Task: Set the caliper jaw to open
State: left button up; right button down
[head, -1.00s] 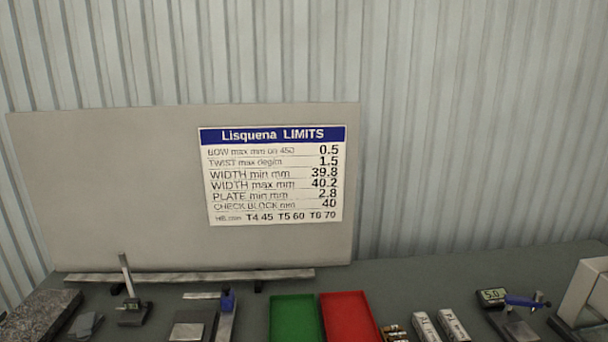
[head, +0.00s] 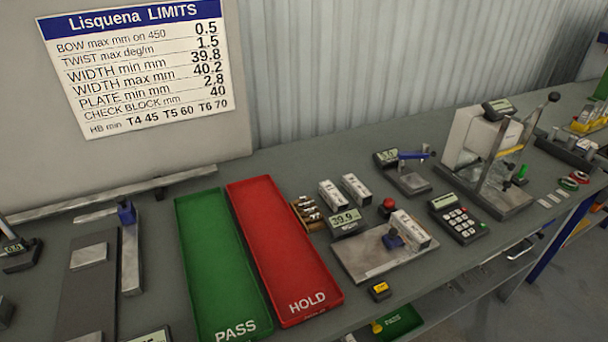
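A flat metal measuring plate (head: 365,262) lies on the bench right of the red tray, and looks like the caliper station. Neither of my grippers is in view.
A green PASS tray (head: 218,262) and a red HOLD tray (head: 284,248) lie left of the plate, both empty. A keypad unit (head: 459,218) and a large press-like tester (head: 490,160) stand to the right. A limits sign (head: 137,65) hangs behind.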

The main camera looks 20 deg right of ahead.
aim_at(396, 237)
jog(key=z, duration=1.3)
